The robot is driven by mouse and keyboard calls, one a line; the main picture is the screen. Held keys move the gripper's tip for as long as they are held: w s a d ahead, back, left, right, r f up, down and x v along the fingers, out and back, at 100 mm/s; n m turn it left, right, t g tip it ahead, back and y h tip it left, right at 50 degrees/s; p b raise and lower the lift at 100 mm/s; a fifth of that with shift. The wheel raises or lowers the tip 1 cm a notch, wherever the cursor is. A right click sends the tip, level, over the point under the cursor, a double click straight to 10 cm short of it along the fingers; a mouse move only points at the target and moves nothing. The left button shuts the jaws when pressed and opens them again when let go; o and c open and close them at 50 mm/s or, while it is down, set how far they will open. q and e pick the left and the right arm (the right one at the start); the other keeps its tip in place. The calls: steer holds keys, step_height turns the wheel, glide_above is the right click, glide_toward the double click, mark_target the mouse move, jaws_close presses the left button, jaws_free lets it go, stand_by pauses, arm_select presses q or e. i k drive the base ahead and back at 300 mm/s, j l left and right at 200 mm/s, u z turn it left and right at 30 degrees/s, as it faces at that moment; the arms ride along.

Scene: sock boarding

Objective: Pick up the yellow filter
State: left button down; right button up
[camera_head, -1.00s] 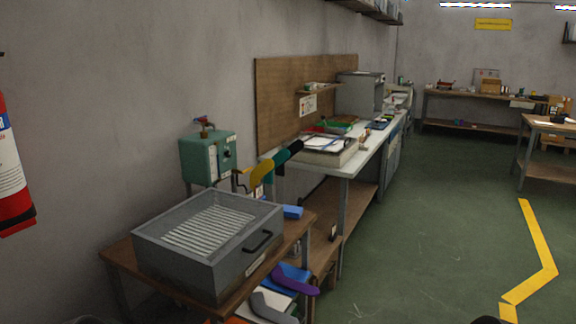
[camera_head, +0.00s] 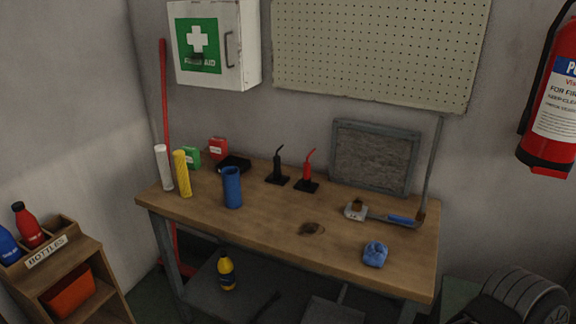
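The yellow filter (camera_head: 182,174) is a ribbed yellow cylinder standing upright near the left end of a wooden workbench (camera_head: 290,228). A white cylinder (camera_head: 164,168) of similar shape stands just to its left, and a blue cylinder (camera_head: 232,188) stands to its right. Neither of my grippers can be made out in this view.
Green (camera_head: 190,157) and red (camera_head: 218,149) boxes stand behind the filter. Black (camera_head: 278,170) and red (camera_head: 307,175) small upright tools, a framed panel (camera_head: 374,157) and a blue cloth (camera_head: 375,254) are further right. A bottle rack (camera_head: 62,272) stands left of the bench.

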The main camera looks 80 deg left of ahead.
mark_target(179, 156)
steer(key=u, duration=3.5)
steer(key=i+j+z, duration=0.15)
steer(key=z, duration=0.3)
steer(key=i+j+z, duration=0.1)
steer(key=z, duration=0.35)
steer(key=j+z, duration=0.7)
steer(key=j, duration=1.1)
